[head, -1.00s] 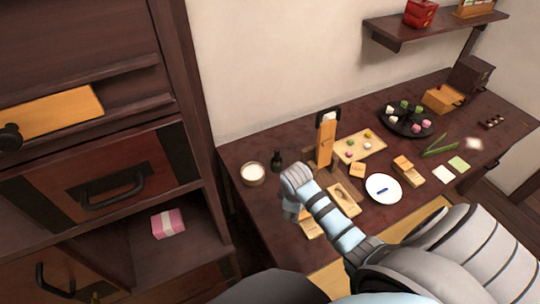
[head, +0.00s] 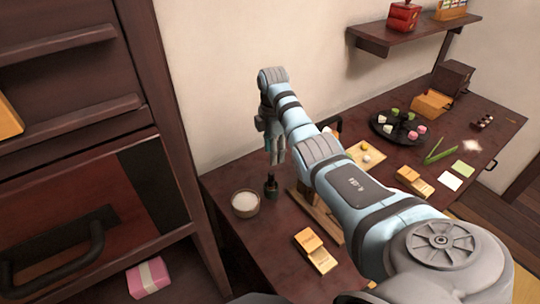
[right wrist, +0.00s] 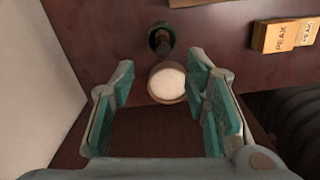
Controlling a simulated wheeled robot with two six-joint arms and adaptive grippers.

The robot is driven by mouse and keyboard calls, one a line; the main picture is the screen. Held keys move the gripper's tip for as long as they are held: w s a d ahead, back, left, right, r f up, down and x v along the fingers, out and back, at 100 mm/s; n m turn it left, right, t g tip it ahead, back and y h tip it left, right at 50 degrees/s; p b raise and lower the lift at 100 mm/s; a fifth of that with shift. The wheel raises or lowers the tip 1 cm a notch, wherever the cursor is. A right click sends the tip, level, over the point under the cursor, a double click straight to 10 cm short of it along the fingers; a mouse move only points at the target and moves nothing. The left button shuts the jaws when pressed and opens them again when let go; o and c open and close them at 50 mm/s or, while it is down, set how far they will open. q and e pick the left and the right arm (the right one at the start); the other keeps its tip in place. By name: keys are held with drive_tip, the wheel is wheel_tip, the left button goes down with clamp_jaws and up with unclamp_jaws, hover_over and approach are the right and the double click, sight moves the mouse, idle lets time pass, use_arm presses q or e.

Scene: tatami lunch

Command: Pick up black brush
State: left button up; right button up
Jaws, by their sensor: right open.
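A small dark upright object (head: 270,186), which looks like the black brush, stands on the dark table beside a round bowl of white contents (head: 245,203). In the right wrist view the brush (right wrist: 161,38) is seen from above, beyond the bowl (right wrist: 167,83). My right gripper (head: 274,158) points down above the brush in the head view. In the right wrist view its two teal-padded fingers (right wrist: 160,62) are spread apart with nothing between them; the bowl shows below the gap. My left gripper is not in view.
The wall stands close behind the table. Wooden blocks (head: 316,251) lie at the front, and also show in the right wrist view (right wrist: 283,35). A black tray of sweets (head: 391,128) is farther right. A cabinet (head: 90,210) stands at the left.

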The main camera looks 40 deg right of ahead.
sight(271, 172)
drive_tip(key=f, duration=0.3)
drive_tip(key=f+b, duration=0.1)
drive_tip(key=f, duration=0.3)
drive_tip(key=f+b, duration=0.1)
drive_tip(key=f, duration=0.2)
drive_tip(key=shift+s+a+f, duration=0.1)
drive_tip(key=shift+a+f, duration=0.1)
drive_tip(key=shift+a, duration=0.15)
clamp_jaws()
